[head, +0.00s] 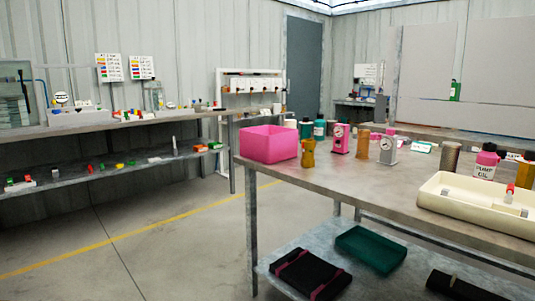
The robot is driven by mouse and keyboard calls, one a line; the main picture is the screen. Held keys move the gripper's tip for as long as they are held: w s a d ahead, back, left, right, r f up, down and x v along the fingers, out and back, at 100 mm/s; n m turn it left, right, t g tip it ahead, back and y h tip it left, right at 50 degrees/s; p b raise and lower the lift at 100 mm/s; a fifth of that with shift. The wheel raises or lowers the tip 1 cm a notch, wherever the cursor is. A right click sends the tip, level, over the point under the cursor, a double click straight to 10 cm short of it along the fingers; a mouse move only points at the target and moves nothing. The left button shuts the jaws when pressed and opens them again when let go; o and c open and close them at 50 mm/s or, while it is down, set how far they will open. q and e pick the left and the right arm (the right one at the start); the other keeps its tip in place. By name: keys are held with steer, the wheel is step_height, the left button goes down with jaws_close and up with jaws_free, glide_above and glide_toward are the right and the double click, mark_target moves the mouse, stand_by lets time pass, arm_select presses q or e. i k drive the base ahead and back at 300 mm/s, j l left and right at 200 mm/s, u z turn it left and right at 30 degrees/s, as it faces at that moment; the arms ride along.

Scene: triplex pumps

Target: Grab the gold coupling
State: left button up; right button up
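A small gold-coloured piece (308,154) stands upright on the right workbench (340,183), just right of a pink open bin (268,143). It has a narrower middle and looks like the gold coupling, though it is small in view. A brown-gold cylinder (363,144) stands further right, between a pink gauge (340,138) and a grey gauge (388,149). I cannot tell for sure which of the two is the coupling. Neither of my grippers is in view.
A cream tray (440,203) and a pump oil bottle (486,163) are on the bench's right. The lower shelf holds a teal tray (370,250) and a black case (308,275). Left shelves (60,130) carry small parts. Open floor (180,255) lies between.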

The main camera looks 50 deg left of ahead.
mark_target(308, 159)
steer(key=i+u, duration=0.1)
steer(key=u, duration=0.3)
steer(key=i+l+u, duration=0.1)
steer(key=u, duration=0.25)
steer(key=i+l+u, duration=0.1)
steer(key=u, duration=0.3)
steer(key=l+u, duration=0.15)
steer(key=u, duration=0.25)
steer(key=i, duration=0.05)
